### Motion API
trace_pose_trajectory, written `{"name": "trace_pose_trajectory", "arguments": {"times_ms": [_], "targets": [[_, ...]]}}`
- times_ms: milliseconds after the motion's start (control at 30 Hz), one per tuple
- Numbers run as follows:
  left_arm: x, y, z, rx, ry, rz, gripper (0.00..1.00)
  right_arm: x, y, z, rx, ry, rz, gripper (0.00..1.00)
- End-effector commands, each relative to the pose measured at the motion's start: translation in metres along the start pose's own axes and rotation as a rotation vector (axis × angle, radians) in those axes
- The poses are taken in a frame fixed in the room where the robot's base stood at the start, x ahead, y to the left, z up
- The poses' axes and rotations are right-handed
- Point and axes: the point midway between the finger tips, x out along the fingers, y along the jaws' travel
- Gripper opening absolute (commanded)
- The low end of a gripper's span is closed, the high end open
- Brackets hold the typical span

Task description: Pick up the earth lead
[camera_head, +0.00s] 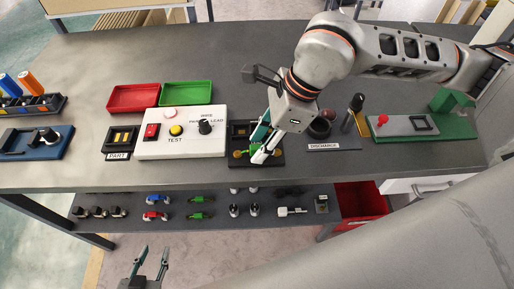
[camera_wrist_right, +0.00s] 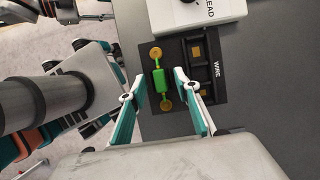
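A green lead with round gold ends (camera_wrist_right: 161,82) lies on a black holder labelled WIRE (camera_wrist_right: 222,85); it is likely the earth lead. In the head view the holder (camera_head: 274,160) stands right of the white test box, and the lead (camera_head: 241,153) is partly hidden by my right gripper. My right gripper (camera_head: 262,153) points down over the holder. In the right wrist view its fingers (camera_wrist_right: 156,76) are apart, one to each side of the lead's near part, with nothing gripped. My left gripper (camera_head: 154,256) is open and empty at the bottom, in front of the shelf.
The white test box (camera_head: 183,146) has buttons and a knob. Red (camera_head: 133,97) and green (camera_head: 186,93) trays stand behind it. A discharge stand (camera_head: 330,140) is right of the holder. The lower shelf (camera_head: 120,225) holds several small parts, including green leads (camera_head: 200,199).

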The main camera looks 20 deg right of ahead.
Motion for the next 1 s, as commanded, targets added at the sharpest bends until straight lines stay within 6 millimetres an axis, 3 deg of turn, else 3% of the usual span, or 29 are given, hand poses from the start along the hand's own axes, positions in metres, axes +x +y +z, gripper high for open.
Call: {"name": "trace_pose_trajectory", "arguments": {"times_ms": [233,333,367,767,1000], "targets": [[0.004,-0.004,-0.011,0.004,0.019,-0.006,0.34,0.001,0.0,0.0,0.0,-0.001,-0.001,0.29],[0.004,-0.005,-0.011,0.003,0.02,-0.007,0.34,0.001,0.0,0.0,0.0,-0.001,-0.001,0.03],[0.004,-0.004,-0.011,0.003,0.019,-0.007,0.34,0.001,0.0,0.0,0.0,-0.001,-0.001,0.0],[0.001,-0.003,-0.006,0.001,0.011,-0.004,0.34,-0.001,0.0,0.001,0.0,-0.001,-0.002,0.0],[-0.001,-0.003,-0.007,-0.001,0.011,-0.004,0.34,-0.022,-0.001,0.01,-0.002,-0.003,-0.006,0.0]]}}
